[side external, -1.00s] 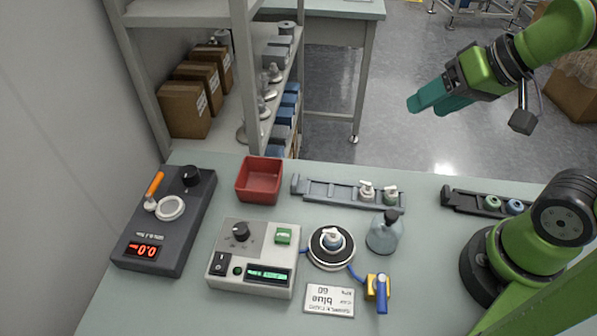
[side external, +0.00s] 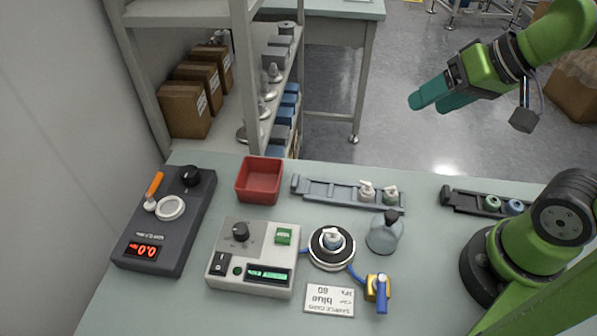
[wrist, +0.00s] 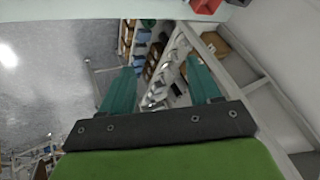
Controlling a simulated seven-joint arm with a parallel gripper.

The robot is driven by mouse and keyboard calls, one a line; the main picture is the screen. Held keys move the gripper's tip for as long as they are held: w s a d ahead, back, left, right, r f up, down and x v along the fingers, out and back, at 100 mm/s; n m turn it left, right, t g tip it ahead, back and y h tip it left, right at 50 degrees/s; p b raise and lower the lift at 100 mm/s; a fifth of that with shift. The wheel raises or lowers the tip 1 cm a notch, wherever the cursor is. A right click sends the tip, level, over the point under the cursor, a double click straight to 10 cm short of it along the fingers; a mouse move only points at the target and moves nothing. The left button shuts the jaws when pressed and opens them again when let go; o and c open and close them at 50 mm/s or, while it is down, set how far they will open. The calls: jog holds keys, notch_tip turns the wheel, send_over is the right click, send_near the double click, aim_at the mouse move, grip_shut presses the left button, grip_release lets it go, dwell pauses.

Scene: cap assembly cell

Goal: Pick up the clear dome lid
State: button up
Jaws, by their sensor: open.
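The clear dome lid (side external: 383,238) is a bluish see-through dome with a black knob on top. It stands on the bench to the right of a round black-and-white stand (side external: 332,262), which holds a small white-topped bottle (side external: 333,239). My gripper (side external: 427,105) has teal fingers and hangs high, well above and beyond the far edge of the bench, far from the lid. In the wrist view its two fingers (wrist: 160,68) are spread with nothing between them. The lid is not in the wrist view.
A grey rack (side external: 335,190) with two pump tops lies behind the lid, and a dark rack (side external: 462,200) is to the right. A yellow-and-blue clamp (side external: 377,290) and a label card (side external: 329,300) lie in front. A red bin (side external: 259,180) and control box (side external: 252,258) are left.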

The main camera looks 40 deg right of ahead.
jog(key=o, duration=0.4)
jog(key=shift+c, duration=0.2)
jog(key=shift+a, duration=0.1)
jog(key=n+g+h, duration=0.2)
jog(key=n+g, duration=0.2)
jog(key=g, duration=0.5)
send_near(392, 214)
jog(key=f, duration=0.7)
jog(key=shift+s, duration=0.4)
jog(key=shift+s+f, duration=0.25)
jog(key=shift+f, duration=1)
jog(key=shift+s+f, duration=0.25)
jog(key=shift+f, duration=1.05)
